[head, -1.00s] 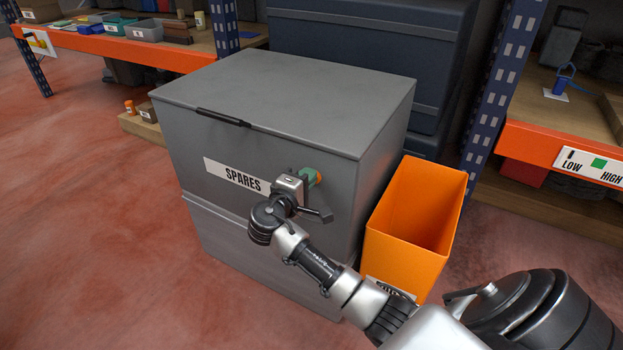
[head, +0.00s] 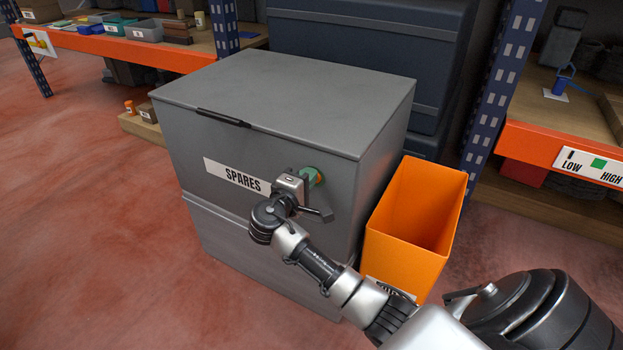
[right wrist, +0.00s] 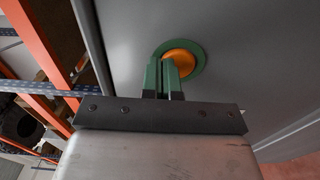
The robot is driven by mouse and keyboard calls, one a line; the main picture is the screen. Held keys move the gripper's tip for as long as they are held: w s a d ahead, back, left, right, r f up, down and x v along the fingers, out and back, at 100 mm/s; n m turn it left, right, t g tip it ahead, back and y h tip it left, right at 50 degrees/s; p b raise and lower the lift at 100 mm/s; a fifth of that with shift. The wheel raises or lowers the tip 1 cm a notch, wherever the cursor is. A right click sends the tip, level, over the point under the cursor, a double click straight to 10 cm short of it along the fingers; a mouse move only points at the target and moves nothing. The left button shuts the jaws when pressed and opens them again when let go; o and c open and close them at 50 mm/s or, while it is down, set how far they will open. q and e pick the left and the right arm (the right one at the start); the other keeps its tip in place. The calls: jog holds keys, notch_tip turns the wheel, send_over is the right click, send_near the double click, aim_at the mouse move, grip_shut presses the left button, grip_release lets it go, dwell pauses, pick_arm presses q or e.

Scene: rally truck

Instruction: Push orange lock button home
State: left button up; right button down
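The orange lock button (right wrist: 180,63) sits in a green ring (right wrist: 199,52) on the front of the grey SPARES chest (head: 262,95). In the head view the green ring (head: 312,174) shows just beyond my right gripper (head: 303,183), with only a sliver of orange. In the right wrist view my right gripper (right wrist: 161,70) has its two green fingers close together, shut with nothing between them. The fingertips overlap the button's left part, at or very near its face; contact cannot be told for sure. My left gripper is not in view.
An open orange bin (head: 400,255) stands right of the chest, close to my right arm. A blue rack upright (head: 497,95) and shelf stand further right. Dark blue cases (head: 365,50) are behind the chest. The red floor at left is clear.

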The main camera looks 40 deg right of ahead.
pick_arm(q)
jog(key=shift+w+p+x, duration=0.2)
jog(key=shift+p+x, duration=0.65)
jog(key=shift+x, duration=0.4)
pick_arm(e)
jog(key=v, duration=0.6)
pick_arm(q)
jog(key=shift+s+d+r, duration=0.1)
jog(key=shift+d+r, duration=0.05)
